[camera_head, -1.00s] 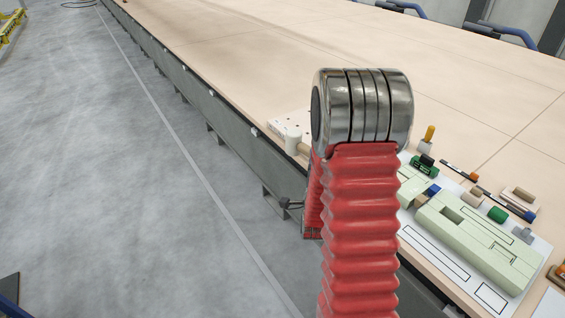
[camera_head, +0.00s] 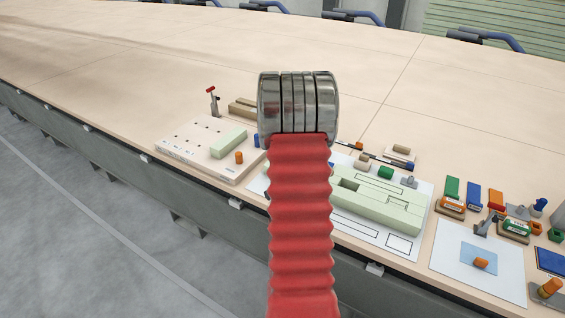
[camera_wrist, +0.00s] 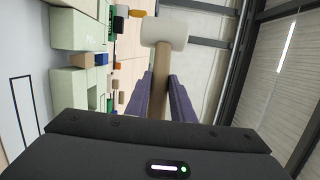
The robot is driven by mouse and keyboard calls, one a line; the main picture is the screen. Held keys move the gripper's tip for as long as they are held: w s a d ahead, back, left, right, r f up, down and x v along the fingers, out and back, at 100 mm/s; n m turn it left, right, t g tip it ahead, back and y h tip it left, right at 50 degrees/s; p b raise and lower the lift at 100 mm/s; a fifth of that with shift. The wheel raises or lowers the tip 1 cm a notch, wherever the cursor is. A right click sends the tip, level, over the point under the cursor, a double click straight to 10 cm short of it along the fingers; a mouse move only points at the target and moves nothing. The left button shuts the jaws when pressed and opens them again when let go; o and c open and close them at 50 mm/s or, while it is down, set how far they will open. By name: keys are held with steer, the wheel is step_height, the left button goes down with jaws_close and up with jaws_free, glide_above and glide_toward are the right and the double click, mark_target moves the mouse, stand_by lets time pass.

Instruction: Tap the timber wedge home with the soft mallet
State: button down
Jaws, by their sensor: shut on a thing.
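The soft mallet has a white head (camera_wrist: 165,32) and a wooden handle. In the wrist view my gripper (camera_wrist: 160,80) is shut on the handle, with the head standing out beyond the fingertips. A small tan wooden piece (camera_wrist: 82,60), which looks like the timber wedge, lies at the gap between pale green blocks (camera_wrist: 68,92), left of the mallet and apart from it. How far it is seated I cannot tell. In the head view the pale green block (camera_head: 378,207) shows on a white sheet, while my red arm hides the gripper, mallet and wedge.
A white board with holes (camera_head: 185,150) bears a green block and an orange peg at the left. To the right are a white sheet with a blue square (camera_head: 480,262) and several small coloured blocks and clamps. The tabletop behind (camera_head: 200,60) is mostly clear.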

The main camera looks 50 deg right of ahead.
steer(key=s, duration=0.1)
steer(key=s+d+m+g, duration=0.1)
steer(key=s+d+g, duration=0.1)
steer(key=s, duration=0.1)
steer(key=shift+r+h, duration=0.1)
steer(key=shift+h, duration=0.2)
steer(key=shift+s+d+r+m+g, duration=0.1)
steer(key=shift+s+d+m+g, duration=0.1)
steer(key=shift+s+m+g, duration=0.3)
step_height(320, 180, down, 7)
stand_by(0.6)
stand_by(0.7)
steer(key=shift+r, duration=1.85)
